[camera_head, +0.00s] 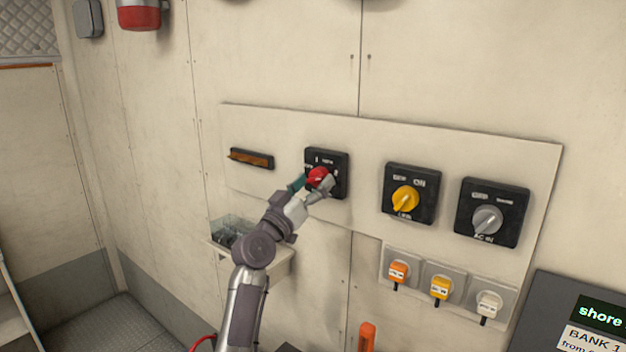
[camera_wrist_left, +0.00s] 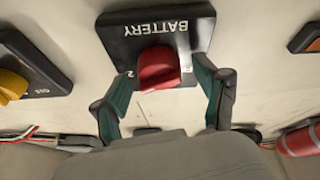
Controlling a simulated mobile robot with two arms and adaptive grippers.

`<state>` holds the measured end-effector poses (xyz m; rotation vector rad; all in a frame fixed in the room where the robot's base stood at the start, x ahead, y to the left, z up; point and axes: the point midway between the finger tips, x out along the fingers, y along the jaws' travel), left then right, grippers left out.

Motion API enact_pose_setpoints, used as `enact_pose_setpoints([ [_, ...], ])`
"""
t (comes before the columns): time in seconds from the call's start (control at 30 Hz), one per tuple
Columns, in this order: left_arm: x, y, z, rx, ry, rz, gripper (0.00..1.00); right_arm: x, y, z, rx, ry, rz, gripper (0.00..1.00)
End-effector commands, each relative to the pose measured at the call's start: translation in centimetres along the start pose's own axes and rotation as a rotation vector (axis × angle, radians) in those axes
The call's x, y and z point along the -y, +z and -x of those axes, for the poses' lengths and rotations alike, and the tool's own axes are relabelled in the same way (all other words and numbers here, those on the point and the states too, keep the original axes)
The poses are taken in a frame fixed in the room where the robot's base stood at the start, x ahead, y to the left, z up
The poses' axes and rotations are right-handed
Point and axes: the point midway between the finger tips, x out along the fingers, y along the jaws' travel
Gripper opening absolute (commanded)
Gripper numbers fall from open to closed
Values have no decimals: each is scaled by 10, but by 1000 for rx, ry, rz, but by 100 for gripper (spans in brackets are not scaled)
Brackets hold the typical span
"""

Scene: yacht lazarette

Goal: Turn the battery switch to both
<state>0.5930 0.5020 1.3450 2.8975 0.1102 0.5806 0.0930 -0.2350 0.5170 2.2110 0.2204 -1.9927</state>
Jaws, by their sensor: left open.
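The battery switch (camera_head: 337,160) is a black square plate with a red knob (camera_head: 319,177), on the white wall panel. In the left wrist view its plate (camera_wrist_left: 120,38) reads "BATTERY" upside down, and its red knob (camera_wrist_left: 158,68) stands out in front. My left gripper (camera_head: 318,184) is at the knob. In the left wrist view the left gripper (camera_wrist_left: 162,88) is open, with one finger on each side of the red knob; I cannot tell whether either touches it. The fingers and arm hide part of the plate and some of its position marks. My right gripper is not in view.
A switch with a yellow knob (camera_head: 405,199) and one with a grey knob (camera_head: 487,219) sit to the right. Several small tagged plugs, one orange (camera_head: 398,271), hang below. A clear bin (camera_head: 232,232) stands near my arm. A dark display (camera_head: 590,315) is lower right.

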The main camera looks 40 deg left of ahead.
Motion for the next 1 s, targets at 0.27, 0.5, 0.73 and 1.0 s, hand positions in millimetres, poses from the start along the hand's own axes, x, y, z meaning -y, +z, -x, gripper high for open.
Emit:
enact_pose_setpoints([
  [0.27, 0, 0, 0, 0, 0, 0, 63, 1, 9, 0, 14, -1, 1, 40],
  [0.5, 0, 0, 0, 0, -1, 1, 23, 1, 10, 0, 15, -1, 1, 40],
  [0.73, 0, 0, 0, -1, -4, 10, 13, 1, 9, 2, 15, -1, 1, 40],
  [1.0, -2, -3, -1, -8, -43, 107, 13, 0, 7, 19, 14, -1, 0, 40],
])
